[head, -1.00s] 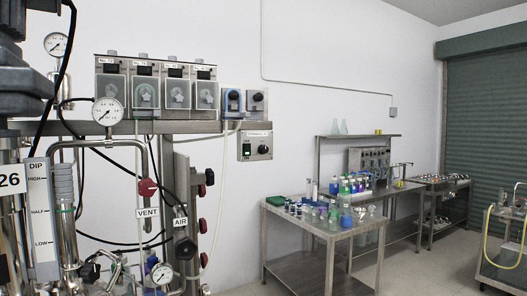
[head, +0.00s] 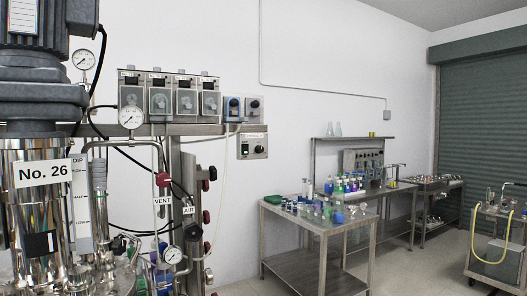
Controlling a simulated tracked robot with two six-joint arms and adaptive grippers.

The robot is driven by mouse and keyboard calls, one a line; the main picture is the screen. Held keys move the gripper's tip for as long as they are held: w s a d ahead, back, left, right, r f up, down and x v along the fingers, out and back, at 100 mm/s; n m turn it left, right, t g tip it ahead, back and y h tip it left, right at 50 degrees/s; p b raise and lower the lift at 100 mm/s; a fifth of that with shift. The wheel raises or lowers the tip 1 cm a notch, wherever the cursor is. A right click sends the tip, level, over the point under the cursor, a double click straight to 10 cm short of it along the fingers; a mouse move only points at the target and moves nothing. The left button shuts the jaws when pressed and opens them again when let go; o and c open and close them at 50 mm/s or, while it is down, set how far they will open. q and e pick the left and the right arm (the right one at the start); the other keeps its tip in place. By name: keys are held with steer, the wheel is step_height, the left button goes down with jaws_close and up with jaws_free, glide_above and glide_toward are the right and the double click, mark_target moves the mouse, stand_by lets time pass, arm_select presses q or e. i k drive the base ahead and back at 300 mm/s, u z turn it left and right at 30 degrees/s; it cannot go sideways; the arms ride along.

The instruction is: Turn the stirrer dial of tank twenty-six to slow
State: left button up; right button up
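Tank twenty-six (head: 38,225) is a shiny steel vessel at the left edge, with a white "No. 26" label (head: 43,172) and a grey motor (head: 45,60) above it. A small grey control box (head: 253,146) hangs under the right end of the wall rail, with a small black knob (head: 259,149) on its face. Its lettering is too small to read, so I cannot tell whether this knob is the stirrer dial or where it points. Neither of my grippers is in view.
Several pump units (head: 170,95) sit on the rail, with gauges, pipes and red-handled valves below. A steel table (head: 330,225) with bottles stands right of centre. A cart (head: 495,250) with a yellow hose is at the far right. Open floor lies between table and cart.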

mark_target(259, 149)
steer(key=z, duration=2)
steer(key=i, duration=1.5)
steer(key=z, duration=0.35)
steer(key=i, duration=0.75)
steer(key=u, duration=1.6)
steer(key=i, duration=0.2)
steer(key=u, duration=2.5)
